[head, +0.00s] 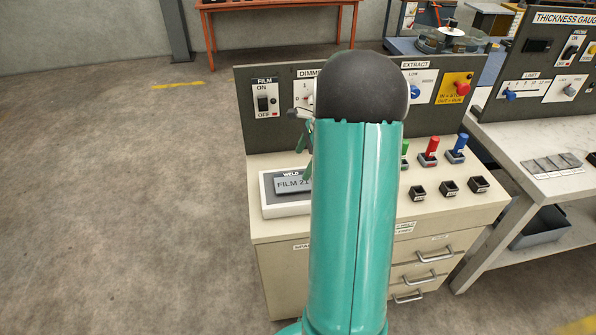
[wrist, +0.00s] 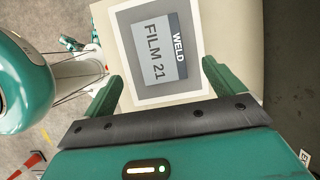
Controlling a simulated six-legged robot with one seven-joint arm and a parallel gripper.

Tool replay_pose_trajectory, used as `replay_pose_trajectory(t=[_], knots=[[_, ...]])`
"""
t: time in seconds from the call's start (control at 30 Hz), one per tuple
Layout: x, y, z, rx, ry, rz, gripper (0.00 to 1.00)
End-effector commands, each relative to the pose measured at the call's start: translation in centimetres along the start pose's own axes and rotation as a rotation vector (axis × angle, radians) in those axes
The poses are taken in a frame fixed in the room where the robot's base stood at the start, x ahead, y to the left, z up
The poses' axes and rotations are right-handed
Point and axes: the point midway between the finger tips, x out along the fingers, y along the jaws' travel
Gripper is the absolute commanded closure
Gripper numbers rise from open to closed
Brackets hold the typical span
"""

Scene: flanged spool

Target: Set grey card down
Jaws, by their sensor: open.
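The grey card (head: 291,184) reads "FILM 21" and lies flat on the pale framed pad marked WELD (head: 268,206), at the left of the cream cabinet top. In the wrist view the card (wrist: 157,58) sits inside the pad's pale border (wrist: 128,60). My gripper (wrist: 163,71) is open, with one green finger on each side of the pad's near part in that view. The fingers appear apart from the card, and nothing shows between them in their grip. In the head view my arm hides most of the gripper and the pad's right side.
The cabinet's upright panel (head: 255,130) stands behind the pad with a FILM switch (head: 263,100) and other controls. Red (head: 431,148) and blue (head: 458,146) handled tools and small dark blocks stand at the right. A bench with several grey plates (head: 550,163) adjoins. Floor at left is open.

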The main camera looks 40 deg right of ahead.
Motion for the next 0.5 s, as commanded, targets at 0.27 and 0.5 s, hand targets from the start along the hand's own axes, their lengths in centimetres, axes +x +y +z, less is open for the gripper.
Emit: replay_pose_trajectory(t=[0.27,0.5], knots=[[-4.2,0.0,0.0,-0.001,0.001,-0.001,0.06],[-4.7,0.1,0.3,-0.011,0.002,0.001,0.06]])
